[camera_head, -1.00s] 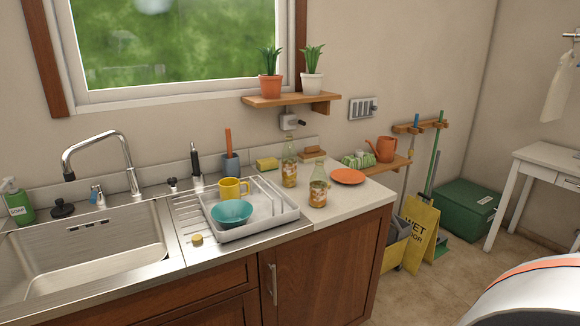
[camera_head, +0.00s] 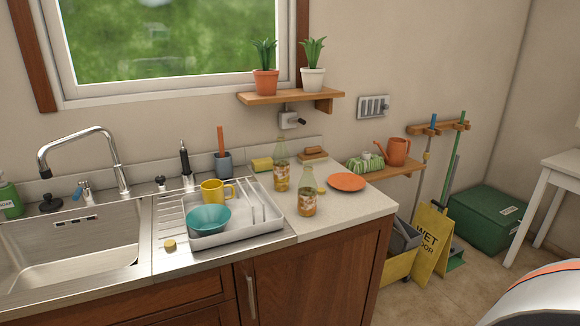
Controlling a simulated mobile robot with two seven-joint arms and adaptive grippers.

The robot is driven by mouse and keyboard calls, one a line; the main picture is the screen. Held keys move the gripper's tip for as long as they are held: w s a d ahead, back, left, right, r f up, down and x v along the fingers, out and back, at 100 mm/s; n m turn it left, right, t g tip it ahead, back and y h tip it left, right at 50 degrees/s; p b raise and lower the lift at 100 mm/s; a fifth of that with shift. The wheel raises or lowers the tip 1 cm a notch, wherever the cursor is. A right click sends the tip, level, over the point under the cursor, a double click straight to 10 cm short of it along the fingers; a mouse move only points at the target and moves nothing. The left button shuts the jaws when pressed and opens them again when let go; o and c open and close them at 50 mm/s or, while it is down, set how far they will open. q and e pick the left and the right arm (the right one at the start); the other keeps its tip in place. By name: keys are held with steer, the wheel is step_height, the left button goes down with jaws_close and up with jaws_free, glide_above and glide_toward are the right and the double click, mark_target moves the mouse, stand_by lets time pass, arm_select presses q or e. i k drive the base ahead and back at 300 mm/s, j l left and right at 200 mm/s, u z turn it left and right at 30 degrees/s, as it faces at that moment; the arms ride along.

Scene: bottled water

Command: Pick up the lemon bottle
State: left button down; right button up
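Two clear glass bottles with yellowish contents and labels stand upright on the light counter right of the dish tray. The front bottle (camera_head: 307,192) is nearer the counter's front edge. The rear bottle (camera_head: 281,168) stands a little behind it and to the left, near the tray. The labels are too small to read, so I cannot tell which is the lemon bottle. A small yellow item (camera_head: 320,191) shows just behind the front bottle, partly hidden. Neither of my grippers shows in the head view.
The dish tray (camera_head: 235,238) holds a teal bowl (camera_head: 209,219) and a yellow mug (camera_head: 213,191). An orange plate (camera_head: 347,182) lies right of the bottles. A wooden shelf (camera_head: 291,98) with two potted plants hangs above. A yellow wet-floor sign (camera_head: 430,243) stands on the floor at right.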

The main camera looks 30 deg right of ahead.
mark_target(281, 154)
steer(key=l+u, duration=0.1)
steer(key=l, duration=0.9)
steer(key=k+l, duration=0.1)
steer(key=l, duration=0.85)
steer(key=i+u, duration=0.05)
